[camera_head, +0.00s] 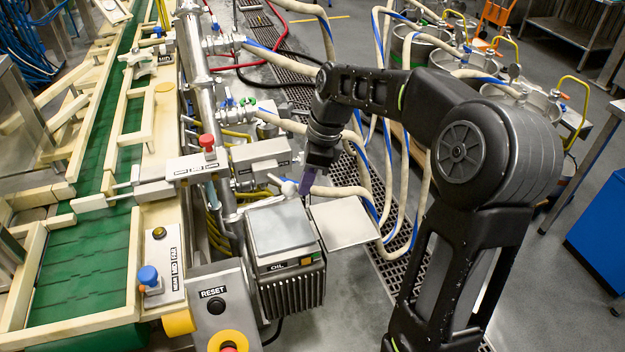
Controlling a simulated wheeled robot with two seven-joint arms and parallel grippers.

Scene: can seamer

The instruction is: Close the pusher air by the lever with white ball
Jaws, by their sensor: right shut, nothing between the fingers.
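The lever's white ball (289,188) shows near the middle of the view, just above the grey oil box (281,228). My right gripper (306,184) reaches down from the black arm, its purplish fingers shut and empty. Its fingertips are just right of the white ball, very close to it; I cannot tell whether they touch. The lever's stem is mostly hidden among the fittings, so its exact angle is unclear. My left gripper is not in view.
A flat metal plate (343,222) sticks out right of the oil box. Pale hoses (398,200) hang behind my arm.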

